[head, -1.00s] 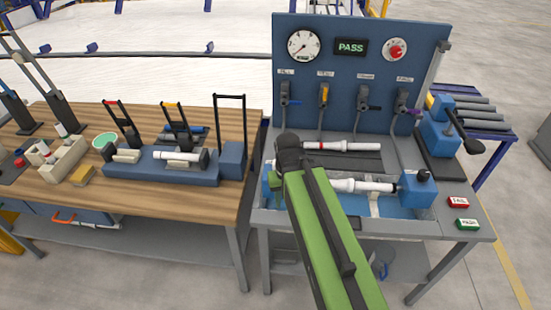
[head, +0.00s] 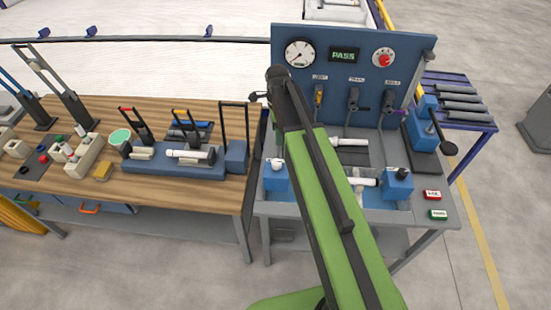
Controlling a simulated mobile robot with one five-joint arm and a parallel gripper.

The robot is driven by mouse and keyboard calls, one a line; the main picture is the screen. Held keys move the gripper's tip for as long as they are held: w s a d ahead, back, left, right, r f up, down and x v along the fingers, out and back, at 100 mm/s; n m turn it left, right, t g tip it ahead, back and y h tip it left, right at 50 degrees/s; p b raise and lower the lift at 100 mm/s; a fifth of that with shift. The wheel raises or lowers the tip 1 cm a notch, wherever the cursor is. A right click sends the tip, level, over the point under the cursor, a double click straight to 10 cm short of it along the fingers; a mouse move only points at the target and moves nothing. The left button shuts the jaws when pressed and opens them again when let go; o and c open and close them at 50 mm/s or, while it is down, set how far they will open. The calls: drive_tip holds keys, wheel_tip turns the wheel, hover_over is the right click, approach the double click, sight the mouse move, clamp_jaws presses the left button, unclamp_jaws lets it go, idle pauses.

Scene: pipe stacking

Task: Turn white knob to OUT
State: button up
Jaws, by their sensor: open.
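A white knob (head: 277,164) sits on top of the blue block (head: 275,182) at the left end of the test bench's trough. Any IN or OUT marking on it is too small to read. My green and black arm reaches up across the bench, just right of the knob. My gripper (head: 256,97) shows as small dark fingers left of the arm's far end, above and behind the knob in the picture. It is open, with nothing seen in it, and is apart from the knob.
The blue panel holds a gauge (head: 300,54), a PASS display (head: 344,55), a red knob (head: 384,58) and several valve levers. A pipe (head: 362,182) lies in the trough, partly behind my arm. A wooden workbench (head: 222,198) with fixtures stands left.

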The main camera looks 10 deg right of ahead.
sight(277, 162)
wheel_tip(277, 162, down, 17)
drive_tip(key=b, duration=1.7)
drive_tip(key=shift+f, duration=0.2)
drive_tip(key=shift+r, duration=0.15)
